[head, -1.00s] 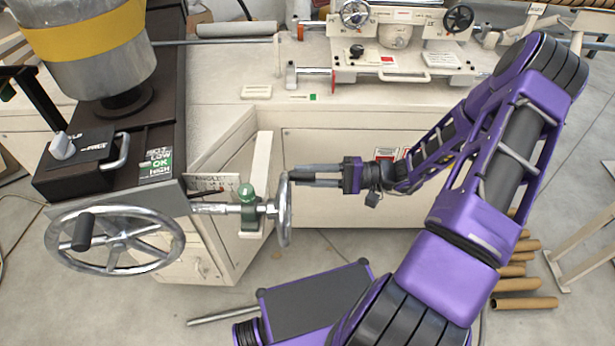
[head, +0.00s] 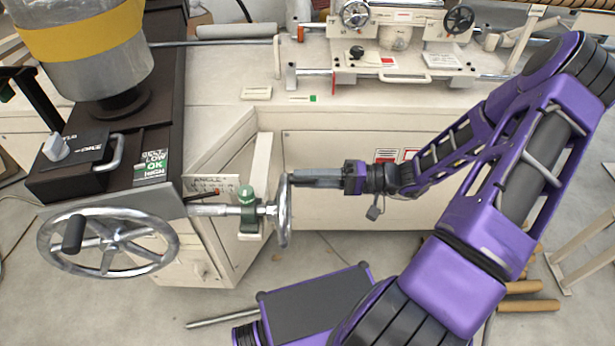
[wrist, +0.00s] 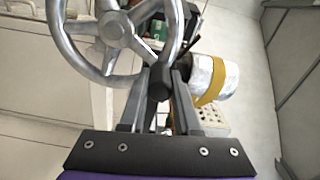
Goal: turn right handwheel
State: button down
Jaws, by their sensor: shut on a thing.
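The right handwheel (head: 284,225) is a silver wheel seen nearly edge-on in the head view, on a shaft with a green block. In the wrist view the handwheel (wrist: 104,27) shows its rim and spokes at the upper left. My gripper (head: 295,178) reaches in from the right at the wheel's upper part. In the wrist view my gripper (wrist: 163,78) has its two fingers on either side of the wheel's dark handle (wrist: 158,83), shut on it. The head view hides the handle behind the fingers.
A larger left handwheel (head: 108,243) with a dark knob stands at the front left. A dark machine housing (head: 160,100) is above it. The cream cabinet front (head: 340,150) is behind my gripper. Cardboard tubes (head: 527,305) lie on the floor at the right.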

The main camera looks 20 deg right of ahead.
jog(key=c, duration=0.6)
grip_release()
jog(key=v, duration=1.7)
jog(key=shift+s+d+p, duration=0.1)
jog(key=shift+d+p, duration=0.15)
jog(key=shift+p, duration=0.05)
